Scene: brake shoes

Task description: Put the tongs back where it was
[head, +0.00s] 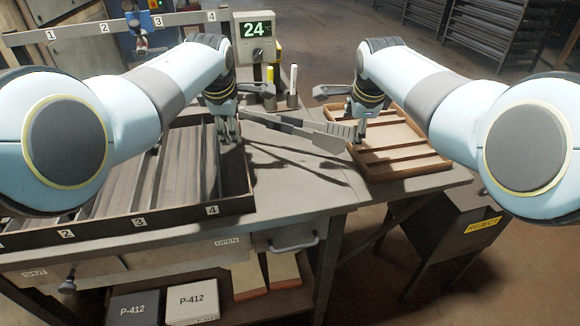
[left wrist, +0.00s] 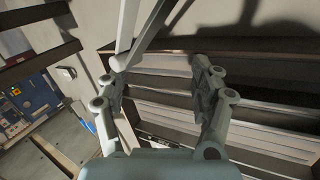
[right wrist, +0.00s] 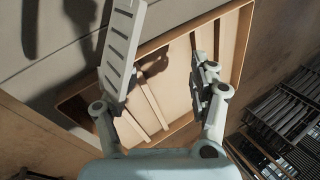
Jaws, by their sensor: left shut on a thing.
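The grey metal tongs (head: 290,128) reach between my two grippers, above the table, with a dark shadow below. In the left wrist view two bars of the tongs (left wrist: 127,28) meet by the left finger of that gripper (left wrist: 165,85). My right gripper (head: 347,112) is at the ridged right end. In the right wrist view the ridged bar (right wrist: 121,50) lies by its left finger; the right gripper (right wrist: 163,85) is open, the space between its fingers looking empty.
A dark rack (head: 245,203) with numbered slots and grey strips lies at left. A wooden divided tray (head: 440,163) lies at right. A display reading 24 (head: 255,29) and several marker-like cylinders (head: 293,75) stand behind. Bare tabletop (head: 290,190) shows between rack and tray.

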